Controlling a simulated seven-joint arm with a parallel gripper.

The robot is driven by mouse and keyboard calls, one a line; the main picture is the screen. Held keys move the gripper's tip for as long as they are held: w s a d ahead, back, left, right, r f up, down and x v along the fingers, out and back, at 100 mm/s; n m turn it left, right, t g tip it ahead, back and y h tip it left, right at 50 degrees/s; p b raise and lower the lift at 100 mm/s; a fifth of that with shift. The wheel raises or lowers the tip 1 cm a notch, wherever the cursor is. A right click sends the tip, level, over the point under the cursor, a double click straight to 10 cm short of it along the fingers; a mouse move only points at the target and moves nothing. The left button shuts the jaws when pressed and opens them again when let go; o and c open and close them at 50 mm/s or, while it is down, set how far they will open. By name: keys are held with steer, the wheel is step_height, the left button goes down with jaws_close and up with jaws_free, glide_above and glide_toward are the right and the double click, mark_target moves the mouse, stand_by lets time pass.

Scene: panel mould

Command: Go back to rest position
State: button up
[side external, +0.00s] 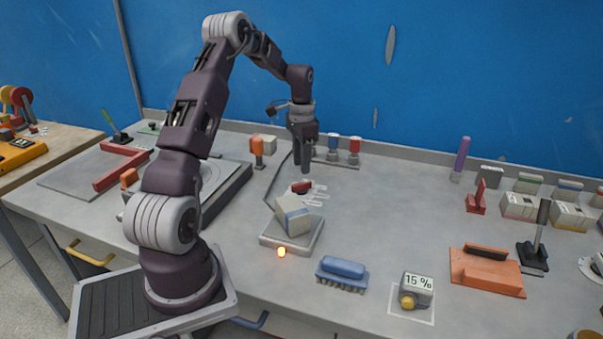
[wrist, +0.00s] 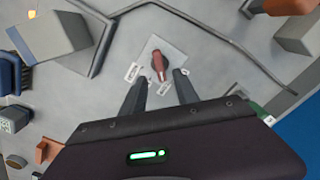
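My gripper (side external: 306,168) points down over the middle of the bench, with my arm reaching out from its base at the left. In the wrist view my gripper (wrist: 158,80) has its two dark fingers apart, with nothing between them. A small red piece (wrist: 157,65) lies on a light plate with white tags, just beyond the fingertips. The red piece (side external: 301,187) also shows in the side view, below the fingers. I cannot tell the exact height gap.
A grey block (side external: 293,214) sits tilted on a pad nearer the camera, beside a glowing orange lamp (side external: 281,252). A blue brush (side external: 342,272) and a 15 % gauge (side external: 415,290) stand at the front. A bent rail (wrist: 200,20) runs near the red piece.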

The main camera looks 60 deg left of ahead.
steer(key=shift+w+d+r, duration=0.1)
steer(key=shift+d+r, duration=0.1)
steer(key=shift+r, duration=0.2)
steer(key=s+d+r+t+y, duration=0.1)
steer(key=s+d+r, duration=0.1)
steer(key=d+r, duration=0.7)
steer(key=s+d+r+t+y, duration=0.1)
steer(key=s+d+r, duration=0.1)
steer(key=d+r, duration=0.75)
steer(key=s+d+t+h, duration=0.2)
steer(key=s+d+t, duration=0.1)
steer(key=s+d, duration=1.3)
steer(key=shift+s+f+t, duration=0.3)
steer(key=shift+s+f, duration=0.15)
steer(key=shift+s, duration=0.35)
